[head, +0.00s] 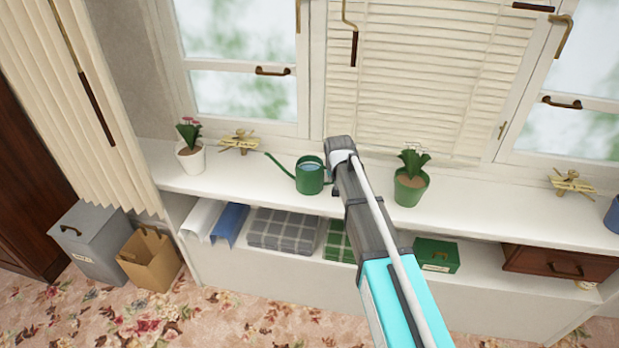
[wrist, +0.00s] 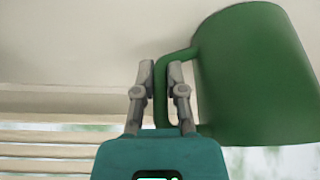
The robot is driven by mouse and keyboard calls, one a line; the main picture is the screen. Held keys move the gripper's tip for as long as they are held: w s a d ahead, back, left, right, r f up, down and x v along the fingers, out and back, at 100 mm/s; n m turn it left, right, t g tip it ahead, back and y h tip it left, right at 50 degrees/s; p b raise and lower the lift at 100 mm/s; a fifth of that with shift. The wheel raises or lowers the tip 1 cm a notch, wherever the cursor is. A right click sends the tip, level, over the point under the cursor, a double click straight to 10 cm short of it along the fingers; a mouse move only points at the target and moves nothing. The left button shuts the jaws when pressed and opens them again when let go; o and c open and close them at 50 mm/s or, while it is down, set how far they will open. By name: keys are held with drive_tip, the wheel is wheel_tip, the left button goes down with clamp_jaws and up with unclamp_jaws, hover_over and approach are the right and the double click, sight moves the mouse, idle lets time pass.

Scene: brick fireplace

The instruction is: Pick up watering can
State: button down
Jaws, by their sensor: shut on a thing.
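The green watering can (head: 309,177) is at the window shelf in the head view, with its spout pointing left and its top opening visible. Its body also fills the right of the wrist view (wrist: 255,75). In the wrist view my gripper (wrist: 162,78) has one finger on each side of the can's curved green handle and is shut on it. In the head view my arm comes from the lower right and hides the handle and the fingertips. I cannot tell whether the can touches the shelf.
On the white shelf (head: 475,210) stand a white pot (head: 190,158) on the left, a green plant pot (head: 410,187) right of my arm, and yellow ornaments (head: 239,141). Folded cloths (head: 283,230) and a green box (head: 436,255) lie on the lower shelf. Windows rise behind.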

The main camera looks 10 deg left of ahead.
drive_tip(key=shift+r+p, duration=0.35)
drive_tip(key=shift+p, duration=0.05)
idle(0.4)
drive_tip(key=shift+r+p, duration=1.3)
drive_tip(key=s+d+r+p, duration=0.9)
drive_tip(key=s, duration=0.1)
drive_tip(key=shift+d+r, duration=0.25)
drive_tip(key=shift+r, duration=0.05)
idle(0.4)
drive_tip(key=shift+p, duration=0.3)
drive_tip(key=shift+d, duration=0.2)
idle(0.9)
